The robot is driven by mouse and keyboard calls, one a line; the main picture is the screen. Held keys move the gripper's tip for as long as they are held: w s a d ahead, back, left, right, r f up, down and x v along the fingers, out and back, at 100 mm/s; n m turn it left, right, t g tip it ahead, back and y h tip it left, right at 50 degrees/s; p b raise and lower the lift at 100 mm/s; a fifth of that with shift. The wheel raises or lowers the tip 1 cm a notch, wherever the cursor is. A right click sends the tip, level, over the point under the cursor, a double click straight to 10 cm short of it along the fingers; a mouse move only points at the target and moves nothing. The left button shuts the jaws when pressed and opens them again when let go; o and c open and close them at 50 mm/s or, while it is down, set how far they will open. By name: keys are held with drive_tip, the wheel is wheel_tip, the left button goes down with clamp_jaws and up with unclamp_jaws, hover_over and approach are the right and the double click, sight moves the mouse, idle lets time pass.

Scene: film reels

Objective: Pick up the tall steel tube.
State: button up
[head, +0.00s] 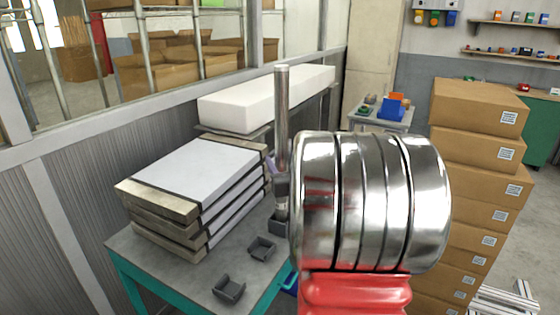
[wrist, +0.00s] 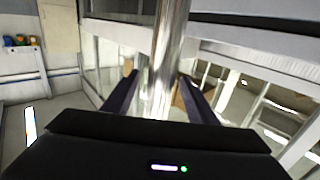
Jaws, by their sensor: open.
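The tall steel tube (head: 282,110) stands upright at the table's far right edge, its foot in a dark holder (head: 279,227). In the wrist view the tube (wrist: 166,50) rises between the two dark fingers of my gripper (wrist: 158,76). The fingers are open, one on each side of it, with visible gaps, so they look apart from it. In the head view only a small dark part of my gripper (head: 281,184) shows at the tube's lower half; the rest is hidden.
A stack of flat grey-white slabs (head: 190,172) lies on the table (head: 150,246) left of the tube. Two empty dark holders (head: 262,248) (head: 229,290) sit nearer. A white block (head: 262,98) lies behind. Cardboard boxes (head: 478,150) are stacked at the right.

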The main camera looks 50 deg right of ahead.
drive_tip(key=shift+w+d, duration=0.25)
drive_tip(key=shift+w, duration=0.2)
drive_tip(key=shift+r, duration=0.1)
clamp_jaws()
idle(0.6)
